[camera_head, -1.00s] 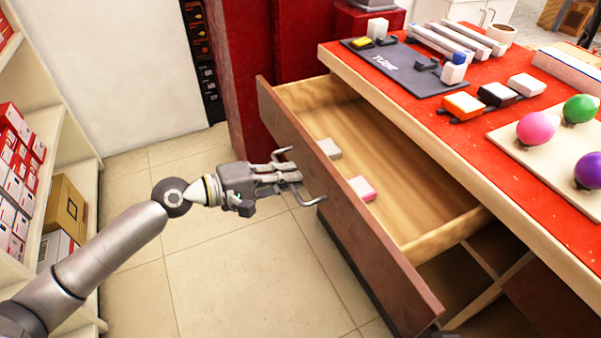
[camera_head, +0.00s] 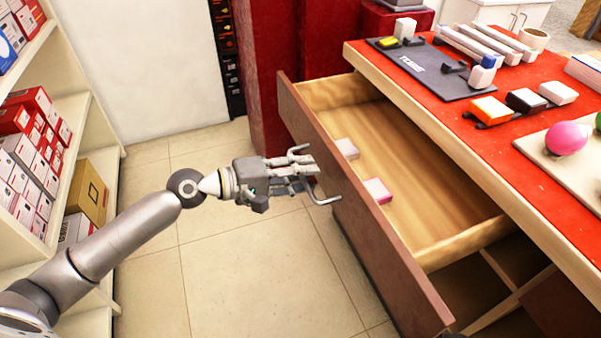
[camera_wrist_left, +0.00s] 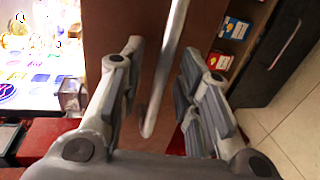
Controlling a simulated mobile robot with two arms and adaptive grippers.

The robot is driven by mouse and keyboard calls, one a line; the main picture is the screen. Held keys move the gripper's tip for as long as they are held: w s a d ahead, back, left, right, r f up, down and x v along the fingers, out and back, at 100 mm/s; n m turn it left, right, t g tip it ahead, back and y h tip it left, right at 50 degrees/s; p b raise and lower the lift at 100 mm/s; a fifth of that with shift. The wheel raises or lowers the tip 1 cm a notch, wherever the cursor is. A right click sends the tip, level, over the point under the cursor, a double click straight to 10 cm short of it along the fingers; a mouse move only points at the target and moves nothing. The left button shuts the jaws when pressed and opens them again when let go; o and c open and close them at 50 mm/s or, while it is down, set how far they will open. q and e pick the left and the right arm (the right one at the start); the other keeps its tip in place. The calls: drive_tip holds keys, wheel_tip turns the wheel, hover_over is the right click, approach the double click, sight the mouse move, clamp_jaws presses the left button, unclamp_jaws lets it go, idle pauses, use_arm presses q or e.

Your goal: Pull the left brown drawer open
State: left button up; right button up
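The brown drawer (camera_head: 370,235) is pulled well out from under the red-topped counter. Its light wood inside shows, with a small white block and a pink-and-white block in it. My left gripper (camera_head: 305,175) is in front of the drawer's outer face. A thin metal handle (camera_wrist_left: 162,75) runs between its fingers in the left wrist view. The fingers (camera_wrist_left: 162,95) stand apart on both sides of the handle, with gaps visible, so the gripper looks open around it. My right gripper is not in view.
The red counter top (camera_head: 440,95) holds a dark tray, several colored blocks and a pink ball. A shelf (camera_head: 75,130) with boxes stands at the left. A red cabinet (camera_head: 265,70) is behind the drawer. Tiled floor (camera_head: 240,255) is clear between shelf and drawer.

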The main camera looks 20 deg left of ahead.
use_arm(q)
drive_tip(key=v, duration=1.2)
idle(0.6)
